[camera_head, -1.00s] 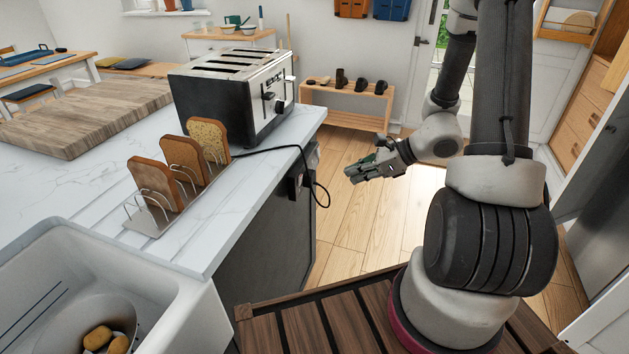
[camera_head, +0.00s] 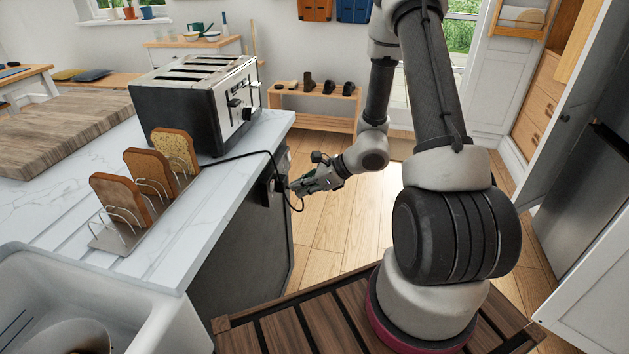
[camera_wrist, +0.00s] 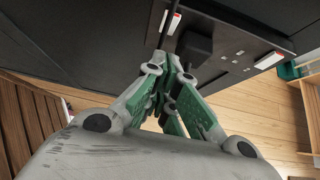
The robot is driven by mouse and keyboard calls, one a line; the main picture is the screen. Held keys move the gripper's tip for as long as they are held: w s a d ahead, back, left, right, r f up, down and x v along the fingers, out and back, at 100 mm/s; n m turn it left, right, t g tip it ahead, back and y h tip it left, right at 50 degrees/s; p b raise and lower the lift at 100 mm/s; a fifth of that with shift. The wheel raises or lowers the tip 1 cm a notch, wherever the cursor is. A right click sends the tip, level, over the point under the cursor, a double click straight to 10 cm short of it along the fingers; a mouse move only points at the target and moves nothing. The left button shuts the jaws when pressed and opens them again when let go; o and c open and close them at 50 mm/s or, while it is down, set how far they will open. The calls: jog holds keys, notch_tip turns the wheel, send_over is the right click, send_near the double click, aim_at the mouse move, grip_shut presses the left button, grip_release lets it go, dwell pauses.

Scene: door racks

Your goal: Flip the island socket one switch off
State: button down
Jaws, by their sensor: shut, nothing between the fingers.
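The island socket (camera_wrist: 232,56) is a dark plate on the island's dark side panel. I cannot tell which is switch one. A black plug (camera_wrist: 194,48) sits in the socket between them. My gripper (camera_wrist: 175,68) is shut and empty, its tips close in front of the socket near the plug and the left switch. Contact cannot be told. In the head view my gripper (camera_head: 291,188) is beside the socket, partly hiding it.
A black cord (camera_head: 283,172) hangs from the toaster (camera_head: 196,105) over the counter edge near my gripper. A toast rack (camera_head: 125,222) stands on the white countertop (camera_head: 205,205). Open wood floor (camera_head: 335,235) lies right of the island.

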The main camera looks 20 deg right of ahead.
aim_at(274, 185)
jog(key=w+a, duration=0.2)
jog(key=a, duration=0.1)
jog(key=shift+w+a+r, duration=0.1)
jog(key=shift+w+a, duration=0.15)
jog(key=shift+w, duration=0.05)
jog(key=shift+w+a+r, duration=0.2)
jog(key=shift+w+a, duration=0.05)
jog(key=shift+a, duration=0.05)
jog(key=shift+r, duration=0.1)
jog(key=shift+r, duration=0.7)
jog(key=shift+d, duration=0.1)
